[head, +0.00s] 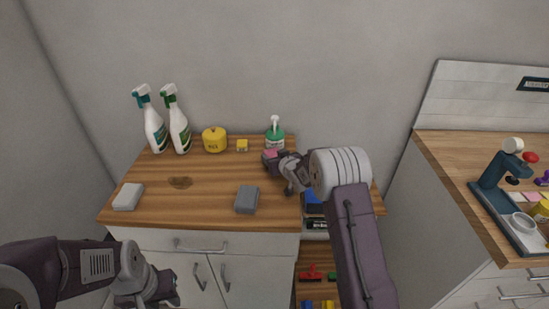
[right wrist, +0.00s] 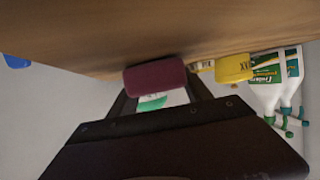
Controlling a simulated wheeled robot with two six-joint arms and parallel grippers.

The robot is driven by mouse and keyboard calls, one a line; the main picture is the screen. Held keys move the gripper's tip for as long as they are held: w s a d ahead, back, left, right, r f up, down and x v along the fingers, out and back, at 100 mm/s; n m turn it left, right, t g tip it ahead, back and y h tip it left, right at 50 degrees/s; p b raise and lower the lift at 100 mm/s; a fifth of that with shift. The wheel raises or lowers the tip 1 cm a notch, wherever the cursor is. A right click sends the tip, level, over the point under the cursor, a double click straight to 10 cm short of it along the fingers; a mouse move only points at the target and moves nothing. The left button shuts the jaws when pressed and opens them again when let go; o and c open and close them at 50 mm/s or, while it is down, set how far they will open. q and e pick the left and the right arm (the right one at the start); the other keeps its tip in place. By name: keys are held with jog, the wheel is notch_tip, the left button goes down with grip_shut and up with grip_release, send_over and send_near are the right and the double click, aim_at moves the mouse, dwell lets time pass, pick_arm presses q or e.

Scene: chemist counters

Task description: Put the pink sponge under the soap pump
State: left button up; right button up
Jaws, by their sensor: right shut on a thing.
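The pink sponge (head: 270,153) is held in my right gripper (head: 273,160) at the back of the wooden counter, just in front of the soap pump. In the right wrist view, the sponge (right wrist: 155,80) looks dark pink and lies between the two fingers. The soap pump (head: 275,137) is a green and white bottle with a white pump head. In the right wrist view, the sponge partly hides the pump (right wrist: 163,100). I cannot tell whether they touch. My left gripper (head: 158,290) is low in front of the cabinet, its fingers unclear.
A yellow tin (head: 214,140), a small yellow box (head: 242,146) and two spray bottles (head: 154,130) stand left of the pump. A white sponge (head: 128,197) and a grey sponge (head: 247,199) lie near the front edge. The counter's middle is clear.

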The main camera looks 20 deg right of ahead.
jog(key=shift+s+f+b, duration=0.25)
jog(key=shift+f+b, duration=0.25)
jog(key=shift+f, duration=0.1)
jog(key=o, duration=1.3)
jog(key=shift+f, duration=0.15)
jog(key=shift+a, duration=0.1)
jog(key=shift+r+p, duration=0.6)
jog(key=shift+r, duration=0.05)
jog(key=v, duration=1.1)
jog(key=shift+s+d+r, duration=0.2)
jog(key=shift+s+r, duration=0.05)
jog(key=shift+r, duration=0.15)
